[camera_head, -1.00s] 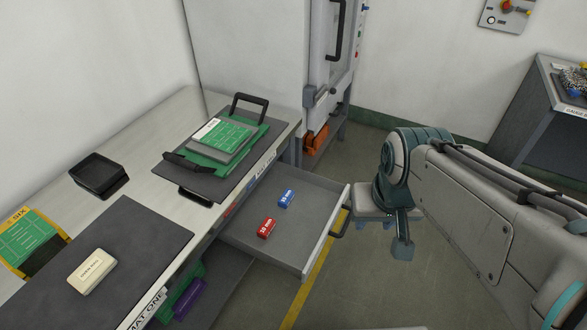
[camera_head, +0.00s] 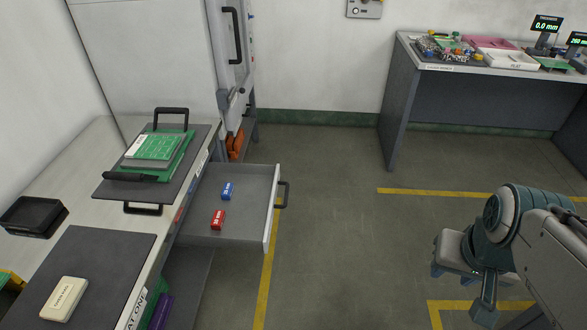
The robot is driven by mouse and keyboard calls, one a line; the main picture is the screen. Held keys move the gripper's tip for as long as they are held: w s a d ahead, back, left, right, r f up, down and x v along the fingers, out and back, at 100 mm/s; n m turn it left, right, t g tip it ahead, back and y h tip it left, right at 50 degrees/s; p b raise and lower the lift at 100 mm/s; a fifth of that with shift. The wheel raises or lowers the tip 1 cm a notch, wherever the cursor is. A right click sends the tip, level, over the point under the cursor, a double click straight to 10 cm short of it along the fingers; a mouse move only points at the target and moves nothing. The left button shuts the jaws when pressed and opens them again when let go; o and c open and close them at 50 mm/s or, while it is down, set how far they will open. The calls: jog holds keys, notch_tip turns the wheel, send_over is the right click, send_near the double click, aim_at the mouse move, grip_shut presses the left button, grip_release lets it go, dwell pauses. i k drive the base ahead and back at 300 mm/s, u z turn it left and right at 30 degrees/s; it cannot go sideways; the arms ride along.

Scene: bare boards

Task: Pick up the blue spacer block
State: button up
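The blue spacer block (camera_head: 227,191) lies in the open grey drawer (camera_head: 247,226), towards its far side. A red block (camera_head: 218,220) lies nearer in the same drawer, apart from the blue one. My gripper (camera_head: 482,314) is at the lower right, over the floor, well to the right of the drawer and clear of it. Its fingers are small and seen from an angle that does not show whether they are open or shut.
The drawer's front with its dark handle (camera_head: 282,195) juts out from the workbench (camera_head: 98,145). A dark tray (camera_head: 33,216) and a cream block (camera_head: 64,299) are on the bench. A second table (camera_head: 392,95) stands at the back right. Floor between is clear.

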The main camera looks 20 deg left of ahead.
aim_at(226, 193)
jog(key=z, duration=0.15)
jog(key=i, duration=1.6)
jog(key=u, duration=1.3)
jog(key=i, duration=1)
jog(key=u, duration=1.45)
jog(key=i, duration=0.4)
jog(key=u, duration=0.35)
